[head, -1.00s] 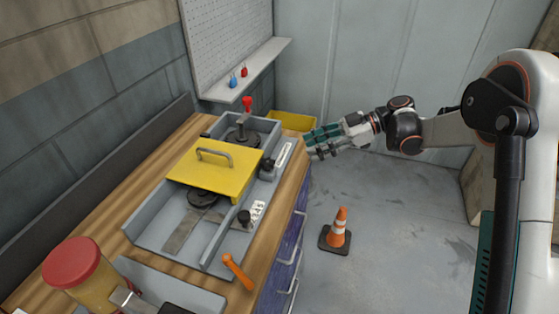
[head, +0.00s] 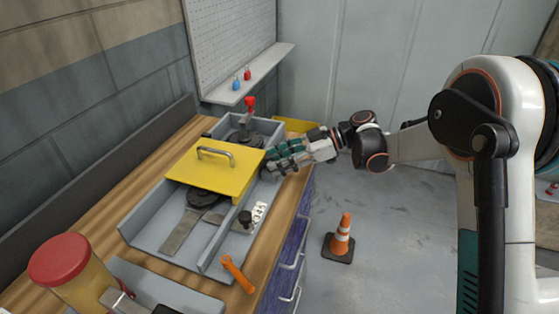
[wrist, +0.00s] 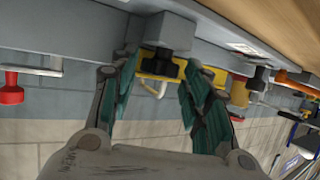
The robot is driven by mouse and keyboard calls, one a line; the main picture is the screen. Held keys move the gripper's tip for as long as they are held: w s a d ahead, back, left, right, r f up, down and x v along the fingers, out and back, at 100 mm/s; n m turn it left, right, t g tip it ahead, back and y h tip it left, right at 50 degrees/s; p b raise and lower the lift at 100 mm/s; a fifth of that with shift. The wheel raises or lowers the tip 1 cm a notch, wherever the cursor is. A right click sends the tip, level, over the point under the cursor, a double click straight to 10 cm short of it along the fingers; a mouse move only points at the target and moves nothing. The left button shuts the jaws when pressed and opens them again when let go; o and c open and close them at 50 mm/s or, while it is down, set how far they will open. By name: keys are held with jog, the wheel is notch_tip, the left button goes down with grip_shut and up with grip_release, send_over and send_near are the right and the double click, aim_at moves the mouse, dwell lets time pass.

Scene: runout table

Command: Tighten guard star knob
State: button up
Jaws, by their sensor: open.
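The yellow guard (head: 215,168) with its grey handle lies shut across the grey tray-like housing (head: 150,228) on the bench. The black star knob (wrist: 160,66) shows in the wrist view on a grey block at the housing's side, with yellow behind it. My gripper (head: 270,164) is at the guard's right edge, reaching in from the right. In the wrist view my gripper (wrist: 160,84) is open, its green-padded fingers on either side of the knob. I cannot tell whether they touch it. In the head view my fingers hide the knob.
A red-topped clamp (head: 250,106) stands behind the guard. An orange cone (head: 341,240) is on the otherwise open floor right of the drawers (head: 288,245).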

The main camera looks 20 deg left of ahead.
jog(key=shift+c, duration=0.6)
jog(key=c, duration=0.7)
jog(key=shift+s, duration=0.1)
jog(key=m+t, duration=0.2)
jog(key=s+m+t, duration=0.1)
jog(key=m+t, duration=0.1)
jog(key=t, duration=0.1)
jog(key=shift+d+m+y, duration=0.1)
jog(key=shift+m+y, duration=0.2)
jog(key=m+t, duration=0.1)
jog(key=t, duration=0.1)
jog(key=m+t, duration=0.1)
jog(key=m, duration=0.1)
jog(key=s+m+t+h, duration=0.1)
jog(key=t, duration=0.1)
jog(key=shift+m+t, duration=0.3)
jog(key=shift+h, duration=0.3)
